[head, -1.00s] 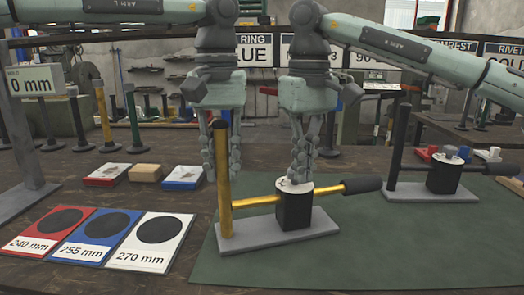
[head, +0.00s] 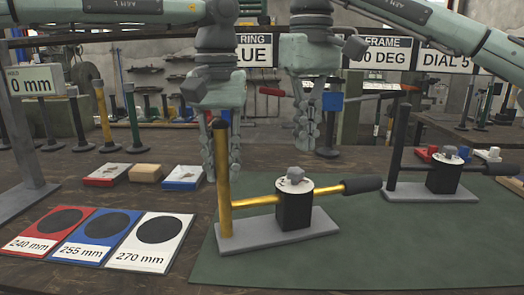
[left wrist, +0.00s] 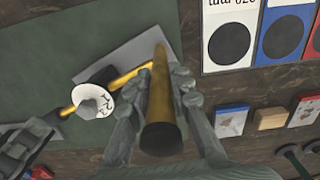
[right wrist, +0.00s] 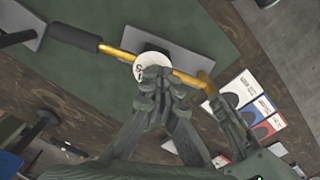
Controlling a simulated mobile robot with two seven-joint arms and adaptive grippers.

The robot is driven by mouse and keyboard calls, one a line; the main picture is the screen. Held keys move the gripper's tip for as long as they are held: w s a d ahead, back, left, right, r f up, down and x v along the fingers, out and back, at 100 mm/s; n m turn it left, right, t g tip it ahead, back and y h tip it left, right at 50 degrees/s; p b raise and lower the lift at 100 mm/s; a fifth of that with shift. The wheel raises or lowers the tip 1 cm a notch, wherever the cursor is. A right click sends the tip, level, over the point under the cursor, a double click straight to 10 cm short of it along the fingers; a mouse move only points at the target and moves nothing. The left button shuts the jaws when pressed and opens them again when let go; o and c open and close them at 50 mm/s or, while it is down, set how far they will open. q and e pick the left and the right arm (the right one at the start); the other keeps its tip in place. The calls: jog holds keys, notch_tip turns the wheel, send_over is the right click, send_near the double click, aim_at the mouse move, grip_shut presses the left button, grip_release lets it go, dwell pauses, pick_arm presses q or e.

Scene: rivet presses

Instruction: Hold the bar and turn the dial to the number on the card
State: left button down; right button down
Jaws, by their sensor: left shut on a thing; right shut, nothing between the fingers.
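The press with the yellow bar stands on a grey base (head: 262,245). My left gripper (head: 222,165) is shut on its upright yellow bar (head: 223,190); the left wrist view shows the bar (left wrist: 160,95) between the fingers. The black block (head: 294,210) carries a white dial (head: 283,185) with a grey knob (head: 296,174). The dial also shows in the left wrist view (left wrist: 104,98), its digits small and hard to read. My right gripper (head: 303,135) is shut and empty above the knob, apart from it. A hanging card (head: 447,57) reads DIAL 5.
A second press with a black bar (head: 443,178) stands at the right. Red, blue and white cards (head: 150,243) lie at the left front. Small blocks (head: 145,172) lie behind them. The green mat (head: 380,250) is bare in front.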

aim_at(292, 172)
jog(key=shift+w+a+f+m, duration=0.15)
jog(key=shift+a+f+m, duration=0.25)
jog(key=shift+f+m, duration=1.1)
jog(key=shift+w+a+f+m, duration=0.1)
jog(key=shift+a+f+m, duration=0.4)
jog(key=shift+m, duration=1.95)
jog(key=shift+w+a+f+m, duration=0.15)
jog(key=shift+a+f+m, duration=0.2)
jog(key=shift+f+m, duration=1.15)
jog(key=shift+r+m, duration=0.45)
jog(key=shift+w+d, duration=0.5)
jog(key=shift+w, duration=0.15)
jog(key=shift+a, duration=0.1)
jog(key=shift+s+a, duration=0.3)
jog(key=shift+a, duration=0.05)
notch_tip(292, 172, up, 6)
